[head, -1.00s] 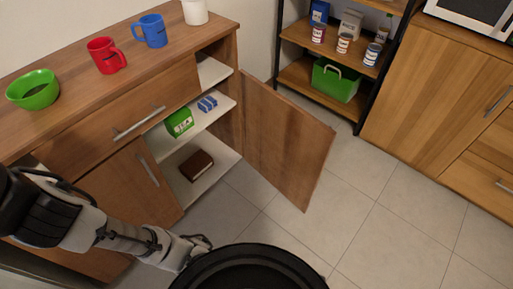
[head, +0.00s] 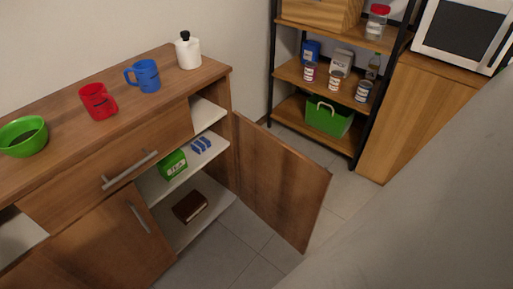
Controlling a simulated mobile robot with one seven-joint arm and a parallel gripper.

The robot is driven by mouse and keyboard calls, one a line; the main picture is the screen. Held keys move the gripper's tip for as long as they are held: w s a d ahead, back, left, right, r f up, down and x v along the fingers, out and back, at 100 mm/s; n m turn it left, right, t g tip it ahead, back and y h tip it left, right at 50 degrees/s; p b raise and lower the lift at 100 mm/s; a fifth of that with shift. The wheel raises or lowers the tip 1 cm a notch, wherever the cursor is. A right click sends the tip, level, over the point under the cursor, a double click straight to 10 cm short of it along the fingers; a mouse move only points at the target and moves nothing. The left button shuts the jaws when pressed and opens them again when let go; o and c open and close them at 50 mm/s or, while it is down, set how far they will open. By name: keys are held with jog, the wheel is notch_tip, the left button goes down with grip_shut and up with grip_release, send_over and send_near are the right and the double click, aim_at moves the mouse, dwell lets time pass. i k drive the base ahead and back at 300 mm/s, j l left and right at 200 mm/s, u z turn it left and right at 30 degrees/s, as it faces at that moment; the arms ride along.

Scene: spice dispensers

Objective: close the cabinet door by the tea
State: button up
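The wooden cabinet door (head: 282,182) stands wide open, hinged at the right edge of the cabinet and swung out over the floor. Behind it the open compartment shows white shelves (head: 206,160). A green box (head: 173,165), perhaps the tea, sits on the middle shelf beside a small blue item (head: 201,145). A dark brown box-like item (head: 190,207) lies on the bottom shelf. A large grey shape, likely my arm, fills the lower right very close to the camera. My gripper is not in view.
The cabinet top holds a green bowl (head: 23,136), a red mug (head: 98,101), a blue mug (head: 143,76) and a white bottle (head: 188,51). A black-framed shelf (head: 359,137) with a green bin (head: 328,117) stands behind the door. Tiled floor (head: 237,249) shows in front.

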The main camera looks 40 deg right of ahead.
aim_at(287, 189)
jog(key=l+u, duration=0.25)
jog(key=l, duration=0.25)
jog(key=k+l+u, duration=0.15)
jog(key=l+u, duration=0.15)
jog(key=l, duration=0.15)
jog(key=k+l+u, duration=0.1)
jog(key=l, duration=0.25)
jog(key=l+u, duration=0.1)
jog(key=l, duration=0.25)
jog(key=k+l+u, duration=0.1)
jog(key=l, duration=0.2)
jog(key=k+l, duration=0.15)
jog(key=l, duration=0.25)
jog(key=k+l, duration=0.15)
jog(key=l, duration=0.25)
jog(key=k+l, duration=0.15)
jog(key=l, duration=0.2)
jog(key=k+l, duration=0.15)
jog(key=l, duration=0.25)
jog(key=k+l, duration=0.15)
jog(key=l, duration=0.25)
jog(key=k+j+z, duration=0.2)
jog(key=j, duration=0.3)
jog(key=k+j+z, duration=0.25)
jog(key=j, duration=0.2)
jog(key=k, duration=0.05)
